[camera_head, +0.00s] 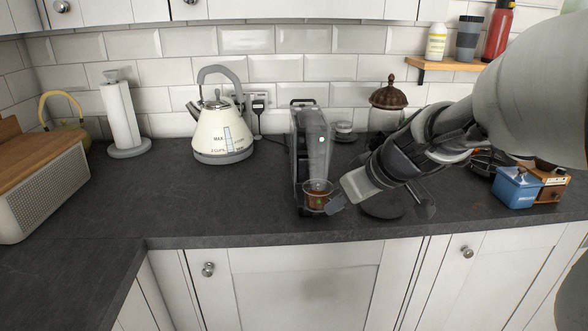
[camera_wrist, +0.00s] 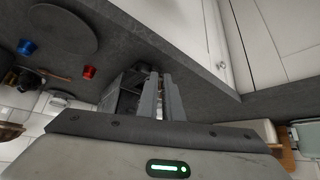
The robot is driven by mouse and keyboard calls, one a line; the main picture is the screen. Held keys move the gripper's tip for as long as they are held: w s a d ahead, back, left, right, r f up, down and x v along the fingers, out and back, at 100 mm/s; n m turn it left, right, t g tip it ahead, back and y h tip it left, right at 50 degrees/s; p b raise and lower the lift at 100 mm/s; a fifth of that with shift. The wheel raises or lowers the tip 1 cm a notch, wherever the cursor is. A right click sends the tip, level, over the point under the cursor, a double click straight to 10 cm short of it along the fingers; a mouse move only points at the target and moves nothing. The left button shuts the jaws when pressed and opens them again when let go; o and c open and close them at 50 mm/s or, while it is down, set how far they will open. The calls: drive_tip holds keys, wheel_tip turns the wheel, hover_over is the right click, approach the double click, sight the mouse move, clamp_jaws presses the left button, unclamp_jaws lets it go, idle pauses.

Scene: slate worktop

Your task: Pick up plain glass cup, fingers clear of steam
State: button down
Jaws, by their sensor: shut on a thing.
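A plain glass cup (camera_head: 317,197) with brown drink in it stands at the front of the slim coffee machine (camera_head: 298,165), close to the worktop's front edge. My gripper (camera_head: 334,204) reaches in low from the right and is shut on the cup's side, below its rim. A pale translucent patch rises above the cup; I cannot tell steam from the machine's body there. In the wrist view my gripper (camera_wrist: 160,92) shows two grey fingers pointing at the machine (camera_wrist: 125,92); the cup is mostly hidden between them.
A cream kettle (camera_head: 222,135) and a paper roll (camera_head: 121,118) stand to the left. A glass jar (camera_head: 386,117) stands behind my arm. A blue box (camera_head: 516,188) is at right. The wrist view shows a dark round disc (camera_wrist: 62,30) and a red capsule (camera_wrist: 88,72).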

drive_tip(key=shift+s, duration=0.55)
drive_tip(key=shift+r, duration=0.1)
wheel_tip(320, 180, up, 4)
drive_tip(key=shift+f+p, duration=0.1)
drive_tip(key=shift+p, duration=0.8)
